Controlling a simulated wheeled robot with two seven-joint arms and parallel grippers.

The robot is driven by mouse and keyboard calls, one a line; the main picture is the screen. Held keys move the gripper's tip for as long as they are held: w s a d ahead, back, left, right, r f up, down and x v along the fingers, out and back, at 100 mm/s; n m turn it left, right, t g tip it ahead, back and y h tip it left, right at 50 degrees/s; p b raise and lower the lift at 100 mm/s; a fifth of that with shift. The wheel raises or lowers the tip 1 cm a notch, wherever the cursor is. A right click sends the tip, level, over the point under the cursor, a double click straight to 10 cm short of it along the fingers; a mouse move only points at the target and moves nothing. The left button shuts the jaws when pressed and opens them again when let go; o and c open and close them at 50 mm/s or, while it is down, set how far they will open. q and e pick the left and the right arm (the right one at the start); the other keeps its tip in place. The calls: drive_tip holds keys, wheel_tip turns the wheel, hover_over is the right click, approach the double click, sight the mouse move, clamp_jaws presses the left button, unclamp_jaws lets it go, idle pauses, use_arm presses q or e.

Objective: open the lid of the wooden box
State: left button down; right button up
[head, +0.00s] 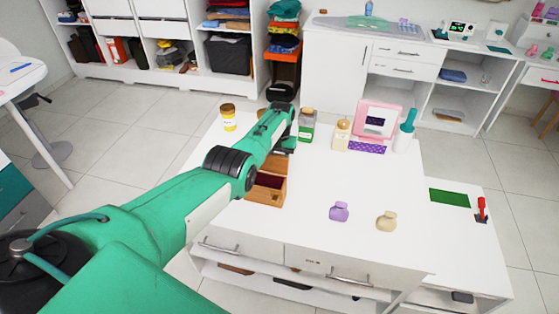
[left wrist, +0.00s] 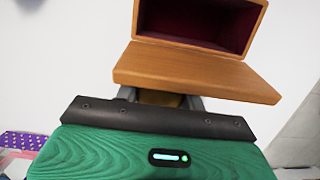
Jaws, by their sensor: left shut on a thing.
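The wooden box (head: 264,197) stands on the white table in the head view, partly behind my left arm. Its dark red inside shows, so the lid is at least partly raised. In the left wrist view the box (left wrist: 192,46) is at the top, with the flat wooden lid (left wrist: 195,73) tilted out in front of its opening. My left gripper (left wrist: 160,98) is at the lid's near side, shut on a small wooden part, seemingly the lid's handle. In the head view the left gripper (head: 284,148) is beyond the box, its fingertips mostly hidden. The right gripper is not in view.
Purple (head: 340,211) and beige (head: 386,220) bottles stand right of the box. The table's middle is clear.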

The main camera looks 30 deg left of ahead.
use_arm(q)
drive_tip(key=shift+f, duration=0.1)
drive_tip(key=c, duration=0.8)
unclamp_jaws()
drive_tip(key=shift+c, duration=0.2)
drive_tip(key=shift+r, duration=0.4)
wheel_tip(320, 180, up, 13)
drive_tip(key=w+b, duration=0.1)
drive_tip(key=w, duration=0.1)
drive_tip(key=shift+a, duration=0.2)
drive_tip(key=shift+w+f, duration=0.1)
drive_tip(key=shift+f, duration=0.05)
